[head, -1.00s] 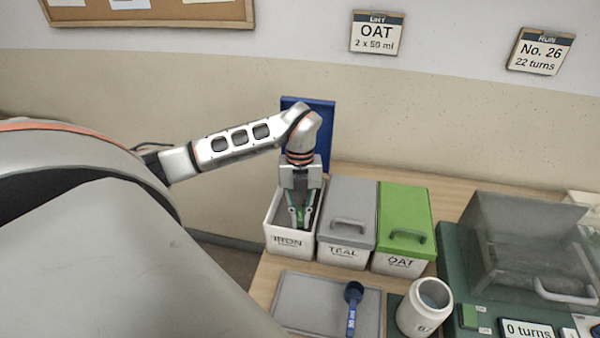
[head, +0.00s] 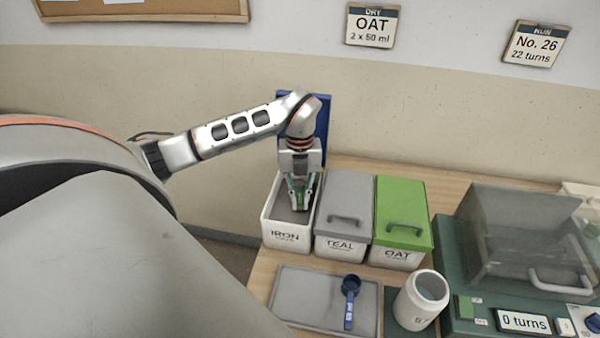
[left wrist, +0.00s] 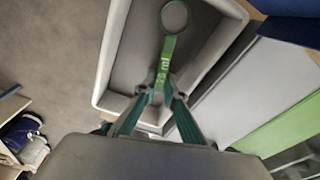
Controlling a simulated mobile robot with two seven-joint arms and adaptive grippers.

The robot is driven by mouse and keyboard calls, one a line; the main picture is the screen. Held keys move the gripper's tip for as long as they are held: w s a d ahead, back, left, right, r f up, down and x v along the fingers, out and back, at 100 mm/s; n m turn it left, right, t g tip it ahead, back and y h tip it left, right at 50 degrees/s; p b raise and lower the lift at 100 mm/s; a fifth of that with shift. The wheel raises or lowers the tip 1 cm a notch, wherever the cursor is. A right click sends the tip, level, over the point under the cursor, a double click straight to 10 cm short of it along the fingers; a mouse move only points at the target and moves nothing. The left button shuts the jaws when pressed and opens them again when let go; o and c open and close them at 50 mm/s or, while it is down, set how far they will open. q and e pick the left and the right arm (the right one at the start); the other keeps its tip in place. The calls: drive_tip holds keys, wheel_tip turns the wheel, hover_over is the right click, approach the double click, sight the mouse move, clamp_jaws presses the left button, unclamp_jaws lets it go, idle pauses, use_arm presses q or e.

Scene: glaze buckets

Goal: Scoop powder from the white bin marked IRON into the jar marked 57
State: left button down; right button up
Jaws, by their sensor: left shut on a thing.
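The white bin marked IRON (head: 285,238) stands open at the left end of a row of bins, with grey powder inside. My left gripper (head: 300,203) is over it, shut on a green scoop (left wrist: 166,62) with an "ml" mark on its handle. In the left wrist view the scoop's round cup (left wrist: 174,17) points away from the fingers, over the bin's inside (left wrist: 142,50). I cannot tell whether the cup holds powder. The white jar (head: 420,302), with a partly readable 57, stands open at front right. My right gripper is not in view.
A grey-lidded TEAL bin (head: 342,245) and green-lidded OAT bin (head: 398,255) stand beside IRON. A blue panel (head: 322,125) stands upright behind. A blue scoop (head: 350,292) lies on a grey tray (head: 300,300). A clear-covered machine (head: 520,240) is at right.

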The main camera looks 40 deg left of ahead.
use_arm(q)
drive_tip(key=shift+s+d+r, duration=0.1)
drive_tip(key=shift+s+r, duration=0.1)
drive_tip(key=shift+r, duration=1.15)
drive_tip(key=shift+s+d+r, duration=0.1)
drive_tip(key=shift+s+r, duration=0.1)
drive_tip(key=shift+r, duration=1.1)
drive_tip(key=shift+s+d+r+g+h, duration=0.1)
drive_tip(key=shift+s+r+g+h, duration=0.05)
drive_tip(key=shift+r, duration=0.35)
drive_tip(key=shift+s+r+g+h, duration=0.15)
drive_tip(key=shift+r, duration=0.35)
drive_tip(key=s+d+r+t+y, duration=0.1)
drive_tip(key=s+d+r, duration=0.1)
drive_tip(key=s+r, duration=0.1)
drive_tip(key=shift+s+d+r+t+y, duration=0.3)
drive_tip(key=shift+s, duration=0.35)
